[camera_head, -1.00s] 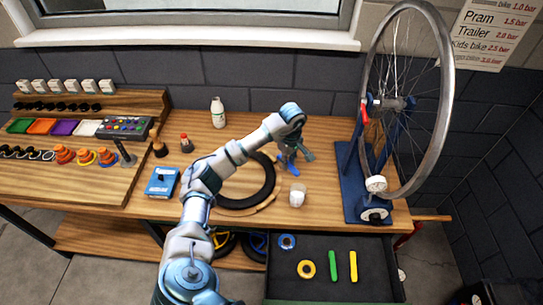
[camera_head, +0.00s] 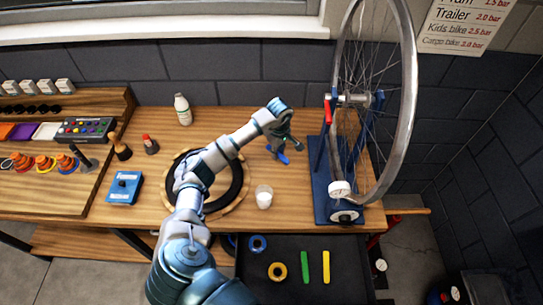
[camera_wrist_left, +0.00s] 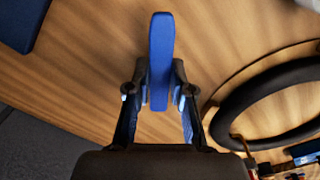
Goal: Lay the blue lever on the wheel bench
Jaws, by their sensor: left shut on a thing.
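The blue lever (camera_head: 283,158) is in my left gripper (camera_head: 285,148), over the right part of the wooden wheel bench (camera_head: 225,120). The gripper is between the tyre and the truing stand. In the left wrist view the lever (camera_wrist_left: 161,45) sticks out past the fingertips of my left gripper (camera_wrist_left: 160,93), which are shut on its lower part. The wood of the bench (camera_wrist_left: 90,75) is behind it. I cannot tell whether the lever touches the wood. My right gripper is not in view.
A blue truing stand (camera_head: 322,200) with a wheel (camera_head: 408,100) stands right of the gripper. A white cup (camera_head: 264,197) and a dark tyre (camera_head: 239,180) are nearer and left. The open drawer (camera_head: 350,285) holds a green lever (camera_head: 305,267) and a yellow lever (camera_head: 326,267). Bare wood surrounds the gripper.

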